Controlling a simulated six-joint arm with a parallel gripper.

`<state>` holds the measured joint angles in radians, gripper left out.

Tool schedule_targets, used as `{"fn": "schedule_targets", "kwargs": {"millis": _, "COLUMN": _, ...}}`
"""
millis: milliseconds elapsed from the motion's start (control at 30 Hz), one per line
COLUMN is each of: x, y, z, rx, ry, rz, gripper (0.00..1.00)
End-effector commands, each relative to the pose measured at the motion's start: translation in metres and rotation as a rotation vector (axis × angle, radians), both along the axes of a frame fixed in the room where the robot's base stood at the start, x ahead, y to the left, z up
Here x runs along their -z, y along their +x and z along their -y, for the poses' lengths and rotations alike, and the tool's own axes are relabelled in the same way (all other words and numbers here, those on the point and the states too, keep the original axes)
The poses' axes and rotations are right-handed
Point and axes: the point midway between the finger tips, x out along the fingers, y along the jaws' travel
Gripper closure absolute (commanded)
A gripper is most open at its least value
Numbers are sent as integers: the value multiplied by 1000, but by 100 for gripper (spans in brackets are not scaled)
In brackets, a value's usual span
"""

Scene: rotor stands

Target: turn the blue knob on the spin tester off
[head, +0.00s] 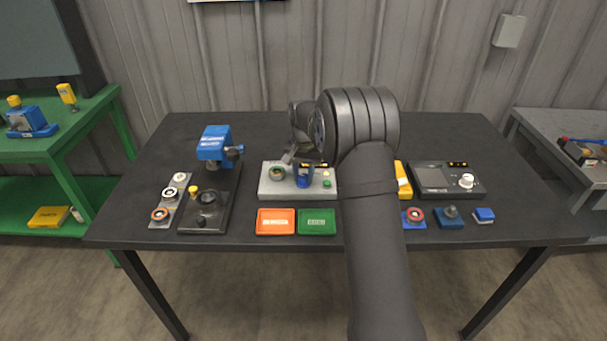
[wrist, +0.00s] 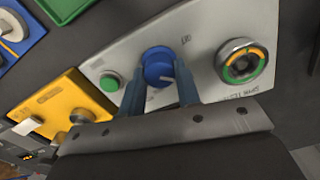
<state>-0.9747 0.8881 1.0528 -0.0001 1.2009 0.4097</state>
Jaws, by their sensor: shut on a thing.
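The spin tester is a pale grey box (head: 266,188) at the middle of the dark table; its light panel (wrist: 207,45) fills much of the wrist view. The blue knob (wrist: 158,66) stands on that panel with a pale pointer line on its face. In the head view the blue knob (head: 303,181) shows partly below my gripper. My gripper (wrist: 160,85) is shut on the blue knob, one finger on each side. A green button (wrist: 110,82) and a round socket with an orange and green ring (wrist: 241,62) flank the knob. The panel lettering is only partly readable.
An orange tray (head: 276,222) and a green tray (head: 317,222) lie in front of the tester. A yellow box (wrist: 62,108) stands close beside it. A blue-headed press (head: 214,146) is at left, a dark console (head: 447,180) at right.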

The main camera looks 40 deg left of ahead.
Motion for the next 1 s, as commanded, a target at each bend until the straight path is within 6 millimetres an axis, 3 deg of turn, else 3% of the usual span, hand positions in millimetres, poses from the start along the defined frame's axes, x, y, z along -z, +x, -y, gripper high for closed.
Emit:
{"fn": "schedule_targets", "kwargs": {"millis": 600, "x": 0, "y": 0, "z": -1, "rx": -580, "ry": 0, "rz": 1, "gripper": 93}}
{"fn": "schedule_targets", "kwargs": {"millis": 1000, "x": 0, "y": -1, "z": -1, "rx": -852, "ry": 0, "rz": 1, "gripper": 93}}
